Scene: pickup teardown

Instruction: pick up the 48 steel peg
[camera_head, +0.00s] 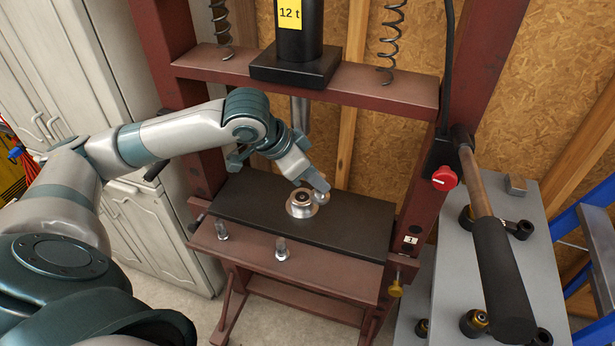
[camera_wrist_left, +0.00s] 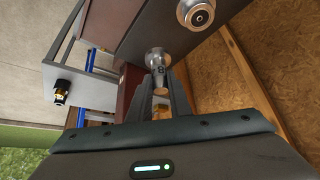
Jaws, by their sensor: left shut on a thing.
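A steel peg with a wide round head (camera_wrist_left: 158,56) is between the fingertips of my left gripper (camera_wrist_left: 162,82) in the wrist view. A small dark mark shows on its shank, but I cannot read it clearly. In the head view my left gripper (camera_head: 318,187) reaches down over the right part of the black press plate (camera_head: 350,216), and the peg (camera_head: 322,198) shows just below its tips. The gripper is shut on the peg. I cannot tell whether the peg touches the plate. My right gripper is not in view.
A round steel part with a dark centre (camera_head: 301,205) sits on the plate close left of the peg. The press ram (camera_head: 300,113) hangs above. A black-gripped lever (camera_head: 497,265) is at right.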

